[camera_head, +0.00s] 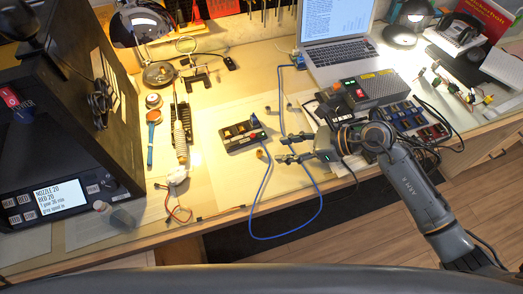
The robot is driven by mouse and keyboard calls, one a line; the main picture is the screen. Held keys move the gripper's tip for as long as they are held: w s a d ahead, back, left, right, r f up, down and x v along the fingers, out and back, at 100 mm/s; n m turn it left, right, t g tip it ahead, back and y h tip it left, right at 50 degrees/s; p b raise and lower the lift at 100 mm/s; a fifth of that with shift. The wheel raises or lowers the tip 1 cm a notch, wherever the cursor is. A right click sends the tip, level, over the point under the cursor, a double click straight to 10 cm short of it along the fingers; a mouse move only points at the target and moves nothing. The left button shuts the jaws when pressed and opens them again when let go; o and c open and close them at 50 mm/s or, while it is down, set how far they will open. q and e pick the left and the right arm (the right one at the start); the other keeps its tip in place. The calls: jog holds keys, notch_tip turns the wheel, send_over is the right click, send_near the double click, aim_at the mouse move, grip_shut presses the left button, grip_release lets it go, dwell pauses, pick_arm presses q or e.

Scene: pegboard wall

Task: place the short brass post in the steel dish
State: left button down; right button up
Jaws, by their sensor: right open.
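A small brass-coloured piece (261,155), which looks like the short brass post, stands on the pale mat just below a small black block. My right gripper (277,150) comes in from the right with its two dark fingers apart. Its fingertips are a little to the right of the brass piece, with nothing visible between them. A round grey metal dish-like thing (158,74) lies at the back left under the lamp. I cannot tell for sure whether it is the steel dish or the lamp's base. My left gripper is not in view.
The black block (241,134) with coloured parts sits close to the brass piece. A blue cable (264,189) loops past it over the front edge. A laptop (340,45) stands behind, a black printer-like machine (60,130) at left. Tools lie between the machine and the mat.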

aim_at(261, 152)
jog(key=shift+x, duration=1)
jog(key=x, duration=0.2)
jog(key=p+x, duration=0.1)
jog(key=x, duration=0.1)
jog(key=shift+a+r, duration=0.15)
jog(key=shift+a, duration=0.25)
jog(key=shift+w+a+f, duration=0.15)
jog(key=shift+a+f, duration=0.2)
grip_shut()
